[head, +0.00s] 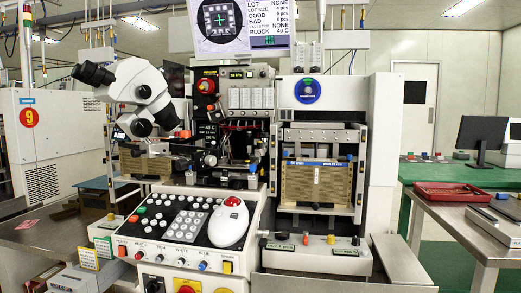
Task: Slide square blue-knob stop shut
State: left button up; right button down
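A wire bonding machine (232,100) stands in the middle of the head view. A small blue knob (253,167) shows at the right end of its work area, beside dark metal parts. I cannot tell whether it belongs to a square stop, or whether a stop there is open or shut. Another small blue knob (203,266) sits on the front edge of the white button panel (150,235). Neither of my grippers is in view.
A microscope (135,85) juts out at upper left. A brown magazine (316,183) stands in the right bay above a white ledge with knobs (318,255). A white mouse-shaped unit with a red button (230,222) rises from the panel. A red tray (447,191) lies on the right bench.

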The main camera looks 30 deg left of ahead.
aim_at(304, 179)
jog(key=i+j+u, duration=0.55)
jog(key=i, duration=0.15)
jog(key=k+l+u, duration=0.1)
jog(key=k+l, duration=0.05)
jog(key=k, duration=0.05)
